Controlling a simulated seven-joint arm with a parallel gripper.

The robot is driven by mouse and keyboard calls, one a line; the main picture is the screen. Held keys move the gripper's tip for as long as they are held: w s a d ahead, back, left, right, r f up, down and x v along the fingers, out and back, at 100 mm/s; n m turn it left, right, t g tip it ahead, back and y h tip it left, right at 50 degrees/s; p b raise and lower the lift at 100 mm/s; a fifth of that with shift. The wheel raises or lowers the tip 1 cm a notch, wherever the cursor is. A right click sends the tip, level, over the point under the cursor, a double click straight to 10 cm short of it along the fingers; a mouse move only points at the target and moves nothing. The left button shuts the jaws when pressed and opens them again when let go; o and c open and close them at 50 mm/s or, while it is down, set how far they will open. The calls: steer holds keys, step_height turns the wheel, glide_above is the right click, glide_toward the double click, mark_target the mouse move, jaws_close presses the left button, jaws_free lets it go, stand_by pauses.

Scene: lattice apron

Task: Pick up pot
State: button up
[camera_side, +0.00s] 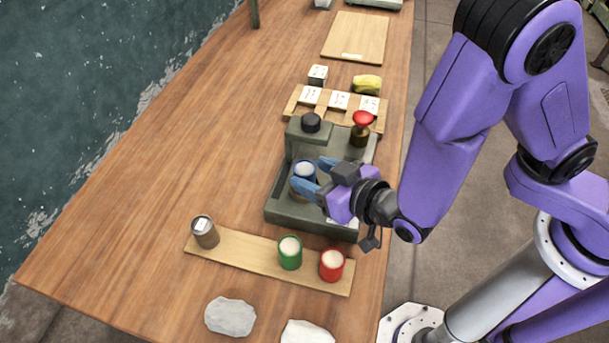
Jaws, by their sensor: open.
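A green pot (290,252) and a red pot (332,265) stand on a wooden board (255,248) nearer the front. A brown-grey canister (205,232) with a label stands at that board's left end.
A wooden rack (321,109) with white cards, a yellow item (367,84) and a flat board (355,38) lie farther back. Stones (230,316) lie at the front. The table's left side is clear, with water beyond.

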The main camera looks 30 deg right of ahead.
mark_target(306, 169)
steer(key=shift+x, duration=2.85)
steer(key=shift+d, duration=0.2)
steer(key=c, duration=0.7)
steer(key=shift+c, duration=0.2)
steer(key=shift+r, duration=0.2)
